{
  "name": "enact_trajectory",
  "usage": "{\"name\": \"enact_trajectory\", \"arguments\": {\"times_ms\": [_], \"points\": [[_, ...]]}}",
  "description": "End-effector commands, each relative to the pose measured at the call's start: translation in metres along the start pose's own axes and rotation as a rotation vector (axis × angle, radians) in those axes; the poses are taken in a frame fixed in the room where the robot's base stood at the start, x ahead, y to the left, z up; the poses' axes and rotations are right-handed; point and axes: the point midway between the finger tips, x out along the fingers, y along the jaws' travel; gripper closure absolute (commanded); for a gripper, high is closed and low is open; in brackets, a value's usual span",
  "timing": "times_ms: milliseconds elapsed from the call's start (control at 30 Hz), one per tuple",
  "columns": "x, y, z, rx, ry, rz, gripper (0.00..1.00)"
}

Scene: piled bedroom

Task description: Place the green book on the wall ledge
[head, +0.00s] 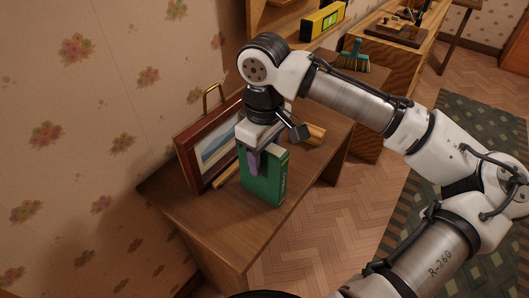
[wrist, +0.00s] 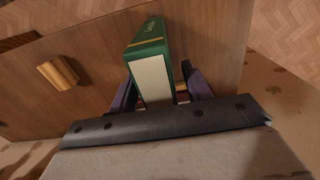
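The green book (head: 264,178) stands upright on the wooden desk (head: 232,226), its lettered side facing right. In the wrist view, the green book (wrist: 150,62) shows its green cover edge and pale pages between my two fingers. My gripper (head: 256,155) points down over the top of the book, with its fingers on either side. In the wrist view, my gripper (wrist: 158,70) has its left finger close against the book and a narrow gap at the right finger. A wooden shelf (head: 268,22) is on the wall at the top; I cannot tell whether it is the wall ledge.
A framed picture (head: 207,152) leans just left of the book, with a brass handle-like object (head: 212,97) behind it. A wooden piece (head: 316,133) lies right of my wrist. A brush (head: 354,56) and a yellow level (head: 323,20) are farther back. The desk's front is clear.

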Motion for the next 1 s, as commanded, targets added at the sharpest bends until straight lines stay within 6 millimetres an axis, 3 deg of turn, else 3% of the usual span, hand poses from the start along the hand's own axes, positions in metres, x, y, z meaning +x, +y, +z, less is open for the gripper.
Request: {"name": "enact_trajectory", "arguments": {"times_ms": [267,700,1000], "points": [[-0.011,0.001,-0.001,0.001,0.001,0.002,0.51],[-0.099,0.000,-0.001,0.000,0.002,0.001,0.51],[-0.123,0.000,0.000,0.000,-0.001,0.001,0.51]]}}
